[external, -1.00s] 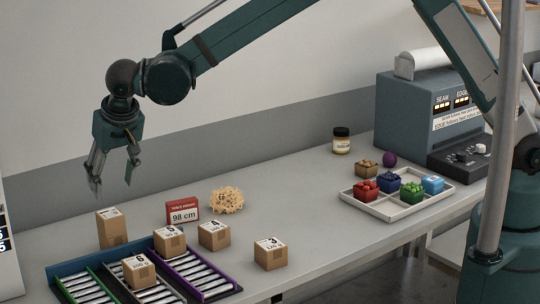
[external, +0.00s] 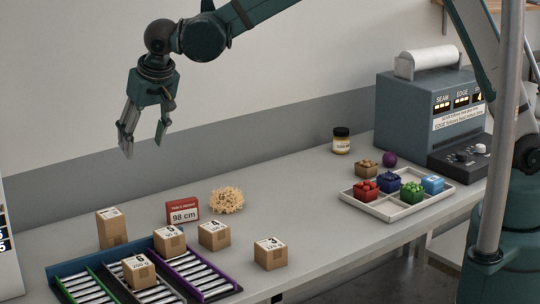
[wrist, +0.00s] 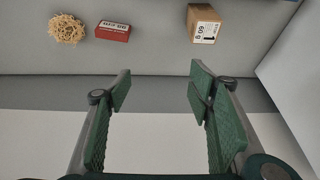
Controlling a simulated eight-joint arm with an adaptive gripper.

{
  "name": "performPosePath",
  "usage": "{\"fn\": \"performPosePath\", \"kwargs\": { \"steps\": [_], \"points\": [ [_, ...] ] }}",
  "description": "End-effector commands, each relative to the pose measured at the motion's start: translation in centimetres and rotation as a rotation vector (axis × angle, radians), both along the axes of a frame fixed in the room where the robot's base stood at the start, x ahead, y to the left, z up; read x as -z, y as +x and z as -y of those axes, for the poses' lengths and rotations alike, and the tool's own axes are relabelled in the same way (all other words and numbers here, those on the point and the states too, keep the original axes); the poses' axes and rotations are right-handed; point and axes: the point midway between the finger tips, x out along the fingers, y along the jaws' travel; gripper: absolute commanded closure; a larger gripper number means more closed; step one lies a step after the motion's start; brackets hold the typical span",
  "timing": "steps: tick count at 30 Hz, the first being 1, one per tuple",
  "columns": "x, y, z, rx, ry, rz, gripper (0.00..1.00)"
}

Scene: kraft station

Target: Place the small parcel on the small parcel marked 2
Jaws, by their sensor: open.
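My gripper (external: 143,148) is open and empty, high above the back left of the table. Its fingers also show in the wrist view (wrist: 160,88). A brown parcel (external: 111,230) stands upright at the back left; its label in the wrist view (wrist: 203,24) seems to read 1 and 60 g. Other small parcels stand to its right: one marked 4 (external: 214,238), one marked 3 (external: 270,256), and one with an unclear mark (external: 170,243). Another parcel (external: 138,275) sits on the rollers; its mark looks like 6. I cannot make out a 2 on any parcel.
Roller lanes (external: 205,278) fill the front left. A red sign reading 98 cm (external: 182,212) and a straw-coloured tangle (external: 227,200) stand behind the parcels. A tray of coloured boxes (external: 400,212) and a grey machine (external: 410,113) are right. The mid-right tabletop is clear.

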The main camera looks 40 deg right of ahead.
Motion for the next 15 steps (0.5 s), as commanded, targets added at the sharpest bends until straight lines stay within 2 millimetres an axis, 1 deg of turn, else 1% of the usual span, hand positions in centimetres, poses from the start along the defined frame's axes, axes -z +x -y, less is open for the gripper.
{"fn": "performPosePath", "kwargs": {
  "steps": [1, 3, 5, 9, 11, 12, 14, 15],
  "points": [
    [-0.9, 0.3, 1.8, 0.002, 0.002, 0.001, 0.48],
    [-2.1, 0.6, 4.0, 0.001, 0.006, 0.002, 0.48],
    [-3.0, 0.8, 5.8, 0.0, 0.009, 0.003, 0.48],
    [-5.1, 1.1, 10.2, -0.003, 0.013, 0.006, 0.48],
    [-5.9, 1.1, 12.0, -0.004, 0.016, 0.009, 0.48],
    [-6.5, 1.0, 13.3, -0.005, 0.016, 0.01, 0.48],
    [-7.2, 0.9, 15.1, -0.006, 0.019, 0.011, 0.48],
    [-7.7, 0.9, 16.4, -0.007, 0.02, 0.013, 0.48]
  ]
}}
